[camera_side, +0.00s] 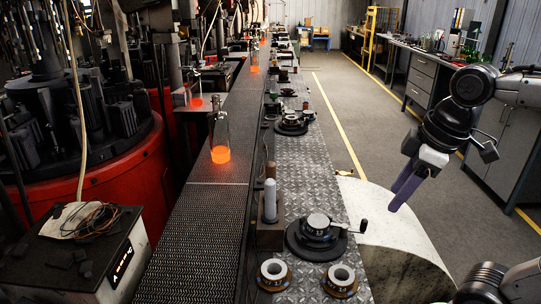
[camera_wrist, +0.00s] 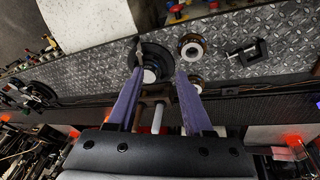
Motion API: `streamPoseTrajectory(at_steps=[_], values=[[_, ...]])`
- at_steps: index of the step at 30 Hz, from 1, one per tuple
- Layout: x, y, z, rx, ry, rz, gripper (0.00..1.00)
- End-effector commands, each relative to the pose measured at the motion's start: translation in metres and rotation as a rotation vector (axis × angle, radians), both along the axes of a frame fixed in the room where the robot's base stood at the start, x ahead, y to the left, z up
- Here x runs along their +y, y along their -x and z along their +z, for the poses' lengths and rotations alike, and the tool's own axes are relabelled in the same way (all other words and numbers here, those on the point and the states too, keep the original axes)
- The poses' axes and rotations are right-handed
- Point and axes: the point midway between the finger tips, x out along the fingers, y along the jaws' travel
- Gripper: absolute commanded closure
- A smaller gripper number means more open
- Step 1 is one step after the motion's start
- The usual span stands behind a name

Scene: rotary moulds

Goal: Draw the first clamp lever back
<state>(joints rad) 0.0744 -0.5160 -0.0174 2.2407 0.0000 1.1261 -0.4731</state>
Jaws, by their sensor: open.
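The nearest clamp is a dark round base with a silver-topped hub (camera_side: 318,224) on the steel plate. Its crank-like lever (camera_side: 346,230) points right and ends in a black knob over the plate's edge. My gripper (camera_side: 396,198) is open and empty, to the right of the clamp and above a pale round block. Its two purple fingers point down and left, apart from the lever. In the wrist view, the round clamp (camera_wrist: 152,58) lies between and beyond the open fingers (camera_wrist: 160,72). The lever is partly hidden there by the left finger.
Two ring-shaped parts (camera_side: 274,270) sit in front of the clamp. A post block (camera_side: 270,206) stands left of it. Glowing bottles (camera_side: 220,140) stand on the conveyor (camera_side: 190,240). More clamps (camera_side: 291,124) line the plate further back. A pale round block (camera_side: 395,240) adjoins the plate.

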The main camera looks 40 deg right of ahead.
Motion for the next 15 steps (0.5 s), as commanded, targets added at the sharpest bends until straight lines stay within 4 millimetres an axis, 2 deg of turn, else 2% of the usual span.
streamPoseTrajectory(at_steps=[9,13,15], values=[[0.014,0.032,-0.024,-0.128,-0.076,-0.14,0.49],[0.015,0.04,-0.04,-0.167,-0.131,-0.257,0.49],[0.015,0.036,-0.044,-0.176,-0.161,-0.329,0.49]])
